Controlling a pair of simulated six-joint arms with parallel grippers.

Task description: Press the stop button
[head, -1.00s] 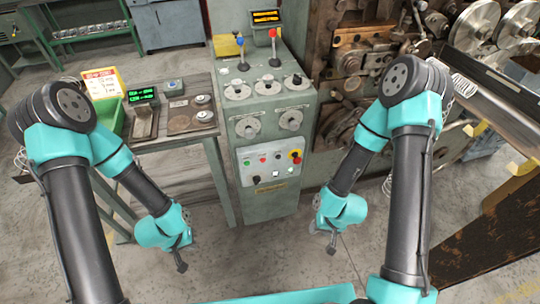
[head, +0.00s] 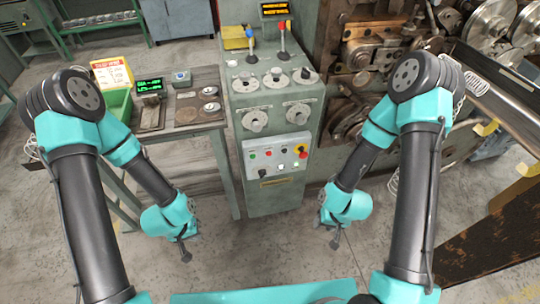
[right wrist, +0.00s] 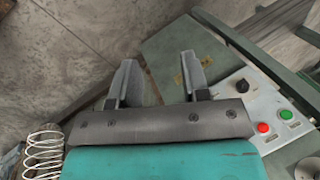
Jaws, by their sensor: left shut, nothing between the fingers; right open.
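The control panel (head: 248,166) on the front of the green-grey cabinet carries a small red button (head: 268,153), a green button (head: 252,156) and a red mushroom button on yellow (head: 302,151). Their labels are too small to read. In the right wrist view, the red button (right wrist: 263,127) and green button (right wrist: 286,114) show at the lower right. My left gripper (head: 186,254) is shut and empty, below and left of the panel. My right gripper (head: 336,241) is below and right of it, apart from it; its fingers (right wrist: 157,82) are open and empty.
Levers and dials top the cabinet (head: 270,201). A bench (head: 177,131) with a green display (head: 149,86) stands left. The coiling machine (head: 378,52) stands right, with a rusty brown surface (head: 500,245) at lower right. Bare floor lies between my arms and the cabinet.

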